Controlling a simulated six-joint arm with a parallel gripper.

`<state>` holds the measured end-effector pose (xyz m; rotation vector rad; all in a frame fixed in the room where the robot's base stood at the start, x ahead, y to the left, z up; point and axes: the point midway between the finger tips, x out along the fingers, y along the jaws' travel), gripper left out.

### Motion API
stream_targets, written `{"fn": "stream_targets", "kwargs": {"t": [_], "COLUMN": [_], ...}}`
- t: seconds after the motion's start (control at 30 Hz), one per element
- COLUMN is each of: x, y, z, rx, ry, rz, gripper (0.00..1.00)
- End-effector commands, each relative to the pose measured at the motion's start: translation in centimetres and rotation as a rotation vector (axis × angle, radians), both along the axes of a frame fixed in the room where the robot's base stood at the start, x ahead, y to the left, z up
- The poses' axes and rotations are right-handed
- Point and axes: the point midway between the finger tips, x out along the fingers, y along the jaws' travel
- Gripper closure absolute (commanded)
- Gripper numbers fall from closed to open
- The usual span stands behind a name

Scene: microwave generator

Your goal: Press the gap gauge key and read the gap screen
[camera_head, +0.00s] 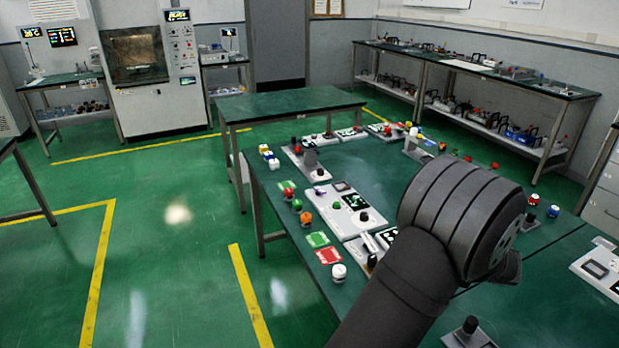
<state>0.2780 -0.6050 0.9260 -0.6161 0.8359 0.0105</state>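A white instrument panel (334,214) lies on the green table, left of my arm. It carries a small dark screen (355,202) with faint green marks and a dark round knob (364,216). A second, greyer display (342,187) sits beside them. The lettering is too small to read, so I cannot tell which part is the gap gauge key or the gap screen. My dark arm crosses the right side of the table and hides part of it. My gripper's fingers do not show.
A red card (328,256) and a green card (317,239) lie at the table's left edge, near a white-topped button (339,272). More panels stand at the far end. Another panel (600,268) lies at far right. A green side table (290,103) adjoins behind.

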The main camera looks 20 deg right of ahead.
Motion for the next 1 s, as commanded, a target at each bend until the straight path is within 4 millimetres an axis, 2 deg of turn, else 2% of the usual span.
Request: {"fn": "stream_targets", "kwargs": {"t": [0.97, 1.0], "x": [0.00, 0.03], "y": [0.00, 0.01], "z": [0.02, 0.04], "rx": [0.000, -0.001], "ry": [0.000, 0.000], "rz": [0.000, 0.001], "gripper": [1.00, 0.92]}}
